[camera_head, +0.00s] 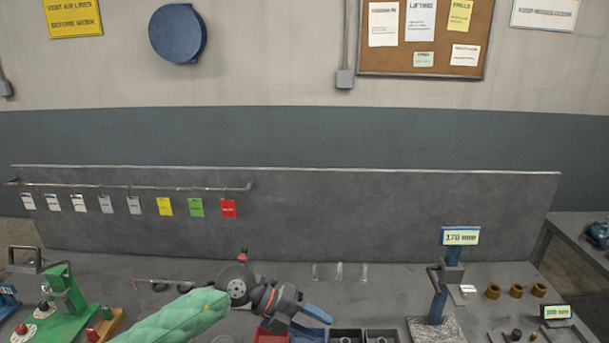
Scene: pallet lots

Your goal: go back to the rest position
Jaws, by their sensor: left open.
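My left arm comes in from the lower left in a green padded sleeve. My left gripper (306,312) is open over the front middle of the bench (420,280), pointing right and slightly down. I see nothing held between its jaws. It hangs above or just behind a row of small bins, and its height over them is hard to judge. My right gripper is not in view.
Below the gripper are a red bin (268,336), a blue bin and dark bins (381,335). A blue stand (441,290) with a display is to the right. Green fixtures (62,295) stand left. Coloured tags (165,207) hang from a rail at the back.

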